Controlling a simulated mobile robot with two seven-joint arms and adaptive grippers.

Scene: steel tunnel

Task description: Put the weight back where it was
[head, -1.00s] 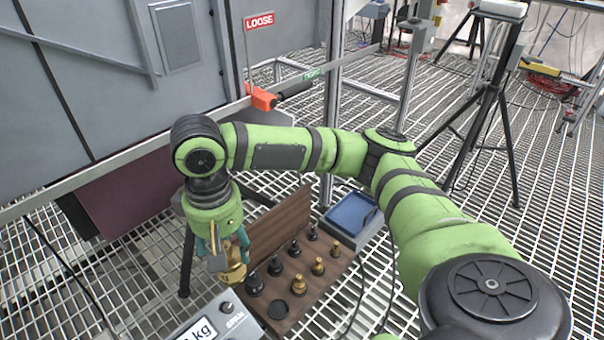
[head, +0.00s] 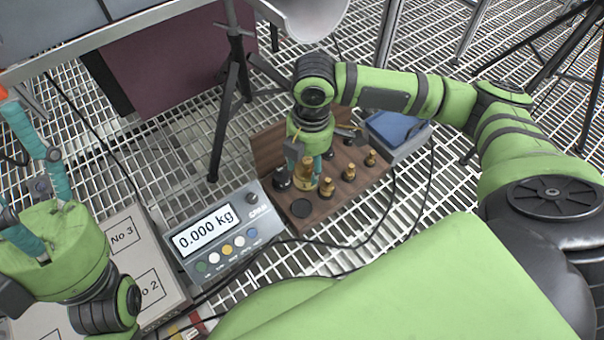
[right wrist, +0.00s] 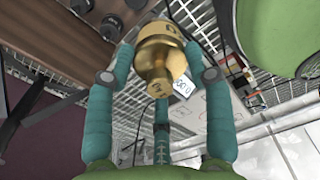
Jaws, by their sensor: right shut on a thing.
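My right gripper (head: 308,162) is shut on a brass weight (head: 303,173). In the right wrist view the brass weight (right wrist: 160,55) sits between the teal fingers. In the head view it appears over the wooden weight stand (head: 332,208), behind a round dark empty spot (head: 300,208) at the stand's near left end. How high it hangs is unclear. A dark weight (head: 282,181) stands just left of it, and smaller brass weights (head: 349,173) stand to the right. My left gripper (head: 35,145) shows partly at the left edge; its opening is unclear.
A scale display (head: 215,235) reading 0.000 kg stands left of the stand. A panel marked No 3 and No 2 (head: 135,262) lies near my left arm. A blue tray (head: 398,130) sits behind the stand's right end. Black cables cross the grating in front. A black tripod (head: 232,95) stands behind.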

